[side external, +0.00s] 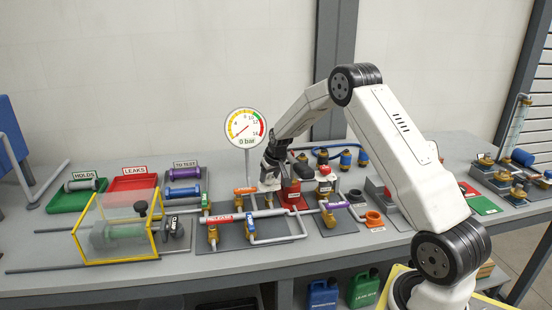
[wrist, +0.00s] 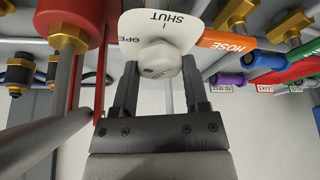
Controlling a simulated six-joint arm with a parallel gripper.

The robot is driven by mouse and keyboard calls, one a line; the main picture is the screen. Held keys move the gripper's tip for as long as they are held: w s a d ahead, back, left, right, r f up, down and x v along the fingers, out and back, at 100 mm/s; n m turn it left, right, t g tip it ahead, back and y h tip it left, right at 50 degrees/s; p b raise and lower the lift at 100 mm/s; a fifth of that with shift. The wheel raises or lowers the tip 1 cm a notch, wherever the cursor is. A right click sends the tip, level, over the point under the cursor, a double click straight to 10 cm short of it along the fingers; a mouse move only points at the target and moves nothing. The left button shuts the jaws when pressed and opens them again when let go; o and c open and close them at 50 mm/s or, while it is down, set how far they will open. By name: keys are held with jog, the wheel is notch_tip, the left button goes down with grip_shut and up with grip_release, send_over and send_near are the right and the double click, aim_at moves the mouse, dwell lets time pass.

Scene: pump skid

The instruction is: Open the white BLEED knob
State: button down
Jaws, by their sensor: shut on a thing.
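The white BLEED knob (wrist: 158,58) sits in the upper middle of the wrist view, in front of a white plate (wrist: 150,24) lettered OPEN and SHUT, which appears upside down. My gripper (wrist: 161,70) is shut on the knob, with one dark finger on each side of it. I cannot tell the knob's exact turn position. In the side external view my gripper (side external: 269,166) is at the pipework just right of the round gauge (side external: 245,127); the knob is mostly hidden there. The gauge is labelled 0 bar.
In the wrist view an orange HOSE handle (wrist: 228,42) is close on the right, and a red cylinder (wrist: 68,22) on a pipe is close on the left. In the side external view a clear yellow-framed guard (side external: 118,228) stands at the left of the bench.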

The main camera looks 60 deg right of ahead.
jog(key=shift+n, duration=0.3)
jog(key=shift+c, duration=0.5)
grip_release()
jog(key=shift+r, duration=0.15)
jog(key=v, duration=0.7)
jog(key=shift+s+r, duration=0.2)
jog(key=shift+s, duration=0.05)
